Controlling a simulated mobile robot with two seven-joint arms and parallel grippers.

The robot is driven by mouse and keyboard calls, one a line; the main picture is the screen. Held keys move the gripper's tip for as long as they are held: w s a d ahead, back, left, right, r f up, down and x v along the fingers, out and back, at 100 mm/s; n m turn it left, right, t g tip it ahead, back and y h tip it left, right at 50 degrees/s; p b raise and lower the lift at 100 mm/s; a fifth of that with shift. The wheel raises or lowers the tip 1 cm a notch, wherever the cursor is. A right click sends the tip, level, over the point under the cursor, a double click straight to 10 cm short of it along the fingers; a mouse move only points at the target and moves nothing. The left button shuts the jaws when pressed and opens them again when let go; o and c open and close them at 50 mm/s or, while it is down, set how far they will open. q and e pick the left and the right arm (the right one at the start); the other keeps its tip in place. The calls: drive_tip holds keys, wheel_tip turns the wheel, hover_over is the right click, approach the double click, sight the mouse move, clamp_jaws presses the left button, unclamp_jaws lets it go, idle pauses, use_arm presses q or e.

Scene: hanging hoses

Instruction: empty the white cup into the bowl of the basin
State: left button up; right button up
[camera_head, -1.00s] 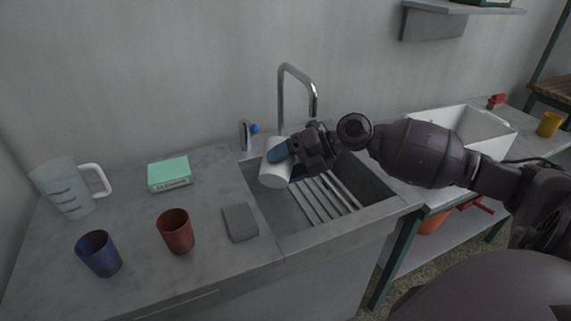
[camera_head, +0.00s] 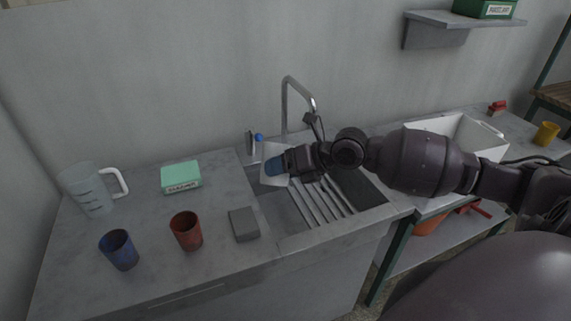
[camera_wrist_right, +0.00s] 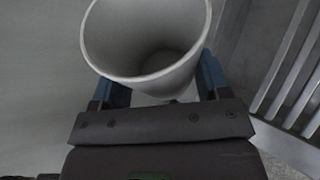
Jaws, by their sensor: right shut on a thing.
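The white cup (camera_head: 270,150) is held in my right gripper (camera_head: 277,166) above the left part of the basin. The blue fingers sit on both sides of the cup in the right wrist view, where the cup (camera_wrist_right: 150,82) shows its open mouth and pale inside. The cup looks tipped; no contents can be made out in it. The basin (camera_head: 335,237) is sunk in the counter, its bowl (camera_head: 283,211) partly behind the cup and gripper. My left gripper is not in view.
A faucet (camera_head: 285,105) arches behind the basin. Ribbed bars (camera_head: 322,200) lie right of the bowl. A grey block (camera_head: 244,224), red cup (camera_head: 186,231), blue cup (camera_head: 119,249), green box (camera_head: 181,177) and clear jug (camera_head: 90,190) stand on the left counter.

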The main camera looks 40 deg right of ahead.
drive_tip(key=shift+s+a+r+n+p, duration=0.1)
drive_tip(key=shift+r+n+p, duration=0.2)
drive_tip(key=shift+r+p, duration=0.05)
drive_tip(key=shift+s+a+r+n+t+h, duration=0.15)
drive_tip(key=shift+s+a+n+t+h, duration=0.05)
drive_tip(key=shift+n+t+h, duration=0.25)
drive_tip(key=shift+s+a+r+n+t+h+p, duration=0.25)
drive_tip(key=shift+n+t+h+p, duration=0.1)
drive_tip(key=shift+n+t+h, duration=0.1)
drive_tip(key=shift+s+a+r+n+t+h, duration=0.3)
drive_tip(key=shift+a+r+n+t+h, duration=0.15)
drive_tip(key=shift+n+t, duration=0.35)
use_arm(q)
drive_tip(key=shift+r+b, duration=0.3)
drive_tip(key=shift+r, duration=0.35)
use_arm(e)
drive_tip(key=shift+r, duration=0.1)
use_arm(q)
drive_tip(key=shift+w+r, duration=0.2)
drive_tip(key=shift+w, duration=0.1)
